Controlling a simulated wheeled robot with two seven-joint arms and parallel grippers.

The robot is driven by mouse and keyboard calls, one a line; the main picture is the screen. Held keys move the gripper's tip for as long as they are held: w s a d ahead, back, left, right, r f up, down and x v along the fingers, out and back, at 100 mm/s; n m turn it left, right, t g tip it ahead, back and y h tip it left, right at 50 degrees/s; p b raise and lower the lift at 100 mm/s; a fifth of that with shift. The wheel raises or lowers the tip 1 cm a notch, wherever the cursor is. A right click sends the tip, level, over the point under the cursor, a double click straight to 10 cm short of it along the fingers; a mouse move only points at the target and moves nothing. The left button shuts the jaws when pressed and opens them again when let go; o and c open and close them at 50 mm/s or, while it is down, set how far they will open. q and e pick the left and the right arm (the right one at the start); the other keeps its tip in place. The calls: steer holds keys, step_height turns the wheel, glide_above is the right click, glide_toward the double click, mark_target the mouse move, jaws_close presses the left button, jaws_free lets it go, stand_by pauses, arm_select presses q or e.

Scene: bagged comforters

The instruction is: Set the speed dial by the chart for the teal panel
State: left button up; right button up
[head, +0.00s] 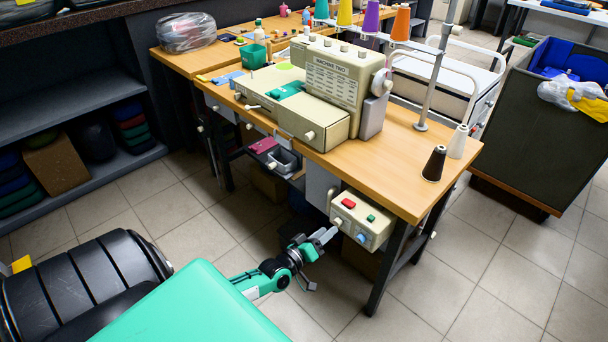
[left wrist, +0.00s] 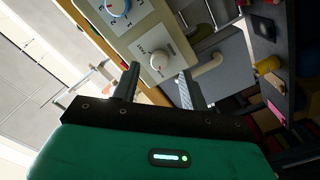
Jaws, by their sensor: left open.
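A beige control box (head: 362,220) hangs under the front edge of the sewing table. The chart (head: 338,80) is on the machine, too small to read. A teal panel (head: 285,90) lies on the machine bed. My right gripper is out of view.
The wooden table (head: 420,160) carries thread cones and a thread stand. A grey tray (head: 283,160) hangs under it, left of the box. A dark table leg (head: 385,270) stands below the box. The tiled floor in front is clear.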

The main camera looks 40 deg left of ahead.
arm_select(q)
steer(key=s, duration=1)
steer(key=shift+a, duration=0.4)
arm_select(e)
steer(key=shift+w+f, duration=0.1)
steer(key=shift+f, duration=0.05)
arm_select(q)
steer(key=shift+w, duration=0.1)
